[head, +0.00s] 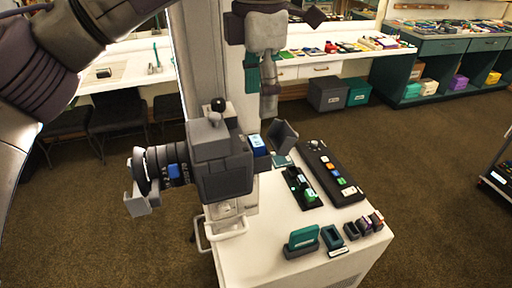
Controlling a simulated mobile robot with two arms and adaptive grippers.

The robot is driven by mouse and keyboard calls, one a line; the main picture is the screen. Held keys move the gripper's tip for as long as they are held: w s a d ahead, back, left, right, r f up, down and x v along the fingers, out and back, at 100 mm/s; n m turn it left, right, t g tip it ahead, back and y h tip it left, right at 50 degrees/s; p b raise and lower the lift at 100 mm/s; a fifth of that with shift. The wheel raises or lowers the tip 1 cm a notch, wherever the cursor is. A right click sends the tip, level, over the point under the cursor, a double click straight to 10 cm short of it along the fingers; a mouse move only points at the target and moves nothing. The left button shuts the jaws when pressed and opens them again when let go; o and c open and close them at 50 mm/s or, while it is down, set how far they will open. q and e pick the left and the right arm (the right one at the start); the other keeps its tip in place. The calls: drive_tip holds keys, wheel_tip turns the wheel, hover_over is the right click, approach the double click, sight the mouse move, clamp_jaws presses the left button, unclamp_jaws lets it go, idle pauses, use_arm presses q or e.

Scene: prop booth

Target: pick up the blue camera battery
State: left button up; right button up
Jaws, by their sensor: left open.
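A blue block with a pale label (257,143), which looks like the blue camera battery, shows at the right side of a grey film camera (222,172). The camera hides part of it, and I cannot tell whether it is attached or stands behind. My left gripper (267,92) hangs down from the top of the picture, above and slightly right of the blue block and apart from it. It is open and seen nearly edge-on, with nothing clearly between its fingers. My right gripper is not in view.
The white cart top (248,262) carries a black control panel (333,172), a black tray with small lit parts (301,187), a teal block (303,237) and several small blocks. The camera's tilted screen (285,136) is close beside the blue block.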

sight(259, 140)
use_arm(q)
drive_tip(key=f, duration=0.2)
drive_tip(key=w+f, duration=0.1)
drive_tip(key=f, duration=0.1)
drive_tip(key=shift+w, duration=0.2)
drive_tip(key=shift+s+f+p, duration=0.2)
drive_tip(key=shift+f+p, duration=0.25)
drive_tip(key=shift+p, duration=0.15)
drive_tip(key=f, duration=0.1)
drive_tip(key=f+p, duration=0.1)
drive_tip(key=f, duration=0.1)
drive_tip(key=shift+s+f, duration=0.2)
drive_tip(key=shift+s, duration=0.05)
drive_tip(key=shift+w+f, duration=0.2)
drive_tip(key=shift+f, duration=0.25)
drive_tip(key=shift+s+r, duration=0.1)
drive_tip(key=shift+s, duration=0.05)
drive_tip(key=c, duration=1.3)
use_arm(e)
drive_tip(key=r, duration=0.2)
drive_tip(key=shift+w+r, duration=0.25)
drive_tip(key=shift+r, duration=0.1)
use_arm(q)
drive_tip(key=shift+o, duration=0.2)
drive_tip(key=shift+r, duration=0.1)
